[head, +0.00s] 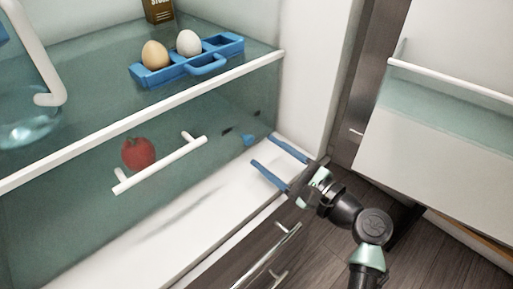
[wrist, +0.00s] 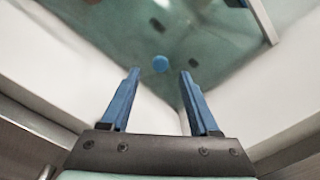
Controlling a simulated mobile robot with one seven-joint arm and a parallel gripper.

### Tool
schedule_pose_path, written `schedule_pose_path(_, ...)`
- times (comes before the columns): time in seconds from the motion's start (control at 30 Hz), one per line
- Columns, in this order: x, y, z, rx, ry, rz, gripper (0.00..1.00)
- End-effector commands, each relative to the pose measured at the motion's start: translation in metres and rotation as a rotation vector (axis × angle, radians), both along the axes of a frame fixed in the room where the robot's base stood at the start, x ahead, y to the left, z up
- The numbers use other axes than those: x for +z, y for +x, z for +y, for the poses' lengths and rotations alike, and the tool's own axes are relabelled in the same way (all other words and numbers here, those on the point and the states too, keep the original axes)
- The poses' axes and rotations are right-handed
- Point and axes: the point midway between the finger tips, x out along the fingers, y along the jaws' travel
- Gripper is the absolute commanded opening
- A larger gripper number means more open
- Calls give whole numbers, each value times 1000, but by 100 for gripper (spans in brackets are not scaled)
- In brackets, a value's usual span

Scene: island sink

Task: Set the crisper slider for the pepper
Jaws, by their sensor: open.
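The red pepper (head: 138,153) lies behind the translucent crisper front (head: 70,200). A small blue knob (head: 248,140), which looks like the slider, sits at the right end of that front, near two dark marks; it is round in the wrist view (wrist: 160,63). My gripper (head: 261,150) is open and empty, with its blue fingers reaching toward the knob from the lower right. In the wrist view, the knob appears between and just beyond the fingertips of my gripper (wrist: 159,72). I see no contact, but cannot tell the exact gap.
The crisper's white handle (head: 160,165) stands out left of my gripper. Above is a shelf with a blue egg holder (head: 208,63) and two eggs. The white fridge wall (head: 312,85) is close on the right. An open door with a white rail (head: 450,82) stands further right.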

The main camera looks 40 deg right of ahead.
Motion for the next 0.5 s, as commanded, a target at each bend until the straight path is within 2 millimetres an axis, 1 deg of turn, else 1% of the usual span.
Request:
schedule_pose_path(0.03, -1, 10, 1, 1, -1, 0, 62)
schedule_pose_path(0.1, -1, 20, 3, 1, -1, 0, 62)
schedule_pose_path(0.2, -1, 32, 4, 1, -1, 0, 62)
schedule_pose_path(0.33, 0, 39, 6, 0, -1, 0, 62)
schedule_pose_path(0.5, 0, 41, 6, -1, -1, 1, 62)
